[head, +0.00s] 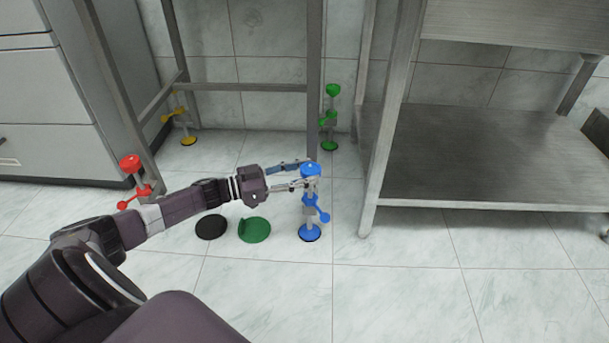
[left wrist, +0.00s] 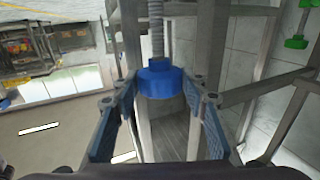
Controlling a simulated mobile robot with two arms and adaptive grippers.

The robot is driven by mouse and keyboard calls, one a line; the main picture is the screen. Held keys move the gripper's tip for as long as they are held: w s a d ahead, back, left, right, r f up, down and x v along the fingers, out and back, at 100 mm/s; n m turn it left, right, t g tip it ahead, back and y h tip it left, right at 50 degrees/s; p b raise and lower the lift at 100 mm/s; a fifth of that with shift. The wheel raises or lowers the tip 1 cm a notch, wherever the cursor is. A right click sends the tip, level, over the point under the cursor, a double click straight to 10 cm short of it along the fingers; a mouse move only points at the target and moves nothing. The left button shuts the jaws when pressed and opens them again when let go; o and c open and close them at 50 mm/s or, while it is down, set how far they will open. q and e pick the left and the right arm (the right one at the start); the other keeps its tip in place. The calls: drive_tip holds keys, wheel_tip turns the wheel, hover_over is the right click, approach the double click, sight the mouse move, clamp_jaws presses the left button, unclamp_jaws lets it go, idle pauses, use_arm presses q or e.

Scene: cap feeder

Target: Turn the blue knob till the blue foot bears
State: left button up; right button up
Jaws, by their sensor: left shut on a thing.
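The blue knob (head: 311,169) is at the top of the blue leg jack, by the front right leg of the metal frame. The blue foot (head: 309,234) is a round disc at floor level below it, with a dark rim; I cannot tell whether it presses on the floor. A blue side lever (head: 323,217) sticks out to the right. My left gripper (head: 303,176) reaches in from the left and is shut on the blue knob. In the left wrist view the knob (left wrist: 160,82) sits between the two finger pads, under a threaded rod. My right gripper is not in view.
Similar red (head: 131,164), yellow (head: 181,112) and green (head: 333,91) jacks stand at the other frame legs. A steel shelf table (head: 470,150) stands right; the front floor is clear.

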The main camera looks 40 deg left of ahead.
use_arm(q)
drive_tip(key=o, duration=1.2)
drive_tip(key=shift+c, duration=0.2)
drive_tip(key=v, duration=1.2)
